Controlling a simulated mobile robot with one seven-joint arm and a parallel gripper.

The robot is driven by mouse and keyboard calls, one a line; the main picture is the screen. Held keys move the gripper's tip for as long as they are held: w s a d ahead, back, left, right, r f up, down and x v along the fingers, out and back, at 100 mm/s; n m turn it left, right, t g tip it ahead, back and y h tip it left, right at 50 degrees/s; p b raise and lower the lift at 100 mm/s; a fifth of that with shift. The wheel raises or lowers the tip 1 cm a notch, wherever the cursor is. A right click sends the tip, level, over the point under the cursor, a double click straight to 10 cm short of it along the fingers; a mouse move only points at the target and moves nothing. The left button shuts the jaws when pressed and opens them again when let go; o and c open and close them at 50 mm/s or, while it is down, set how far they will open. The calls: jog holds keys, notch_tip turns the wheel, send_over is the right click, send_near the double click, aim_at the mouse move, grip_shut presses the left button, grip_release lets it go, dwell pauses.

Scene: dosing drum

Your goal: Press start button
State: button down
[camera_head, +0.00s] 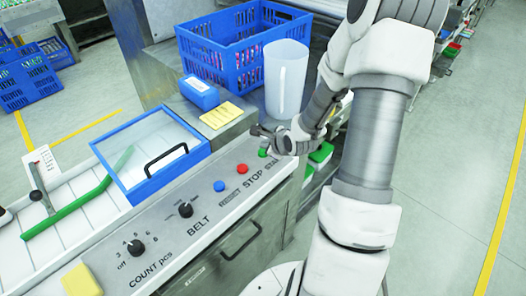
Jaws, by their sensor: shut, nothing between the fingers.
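The green start button (262,153) sits at the right end of the sloped control panel (205,215). Its label reads "STA", with the rest hidden behind my arm. My gripper (258,131) is shut and empty. It appears just above and behind the green button in the picture; I cannot tell whether it touches it, but a small gap seems to show. The red stop button (242,168) and a blue button (219,186) are to the left.
Two black knobs (185,209) (136,247) are on the panel. Behind stand a clear container (286,80), a blue crate (240,62), a blue box (199,93) and a yellow pad (221,115). A blue-framed clear lid (151,150) is left. Floor at right is clear.

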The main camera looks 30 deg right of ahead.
jog(key=shift+f, duration=0.15)
jog(key=shift+f, duration=0.3)
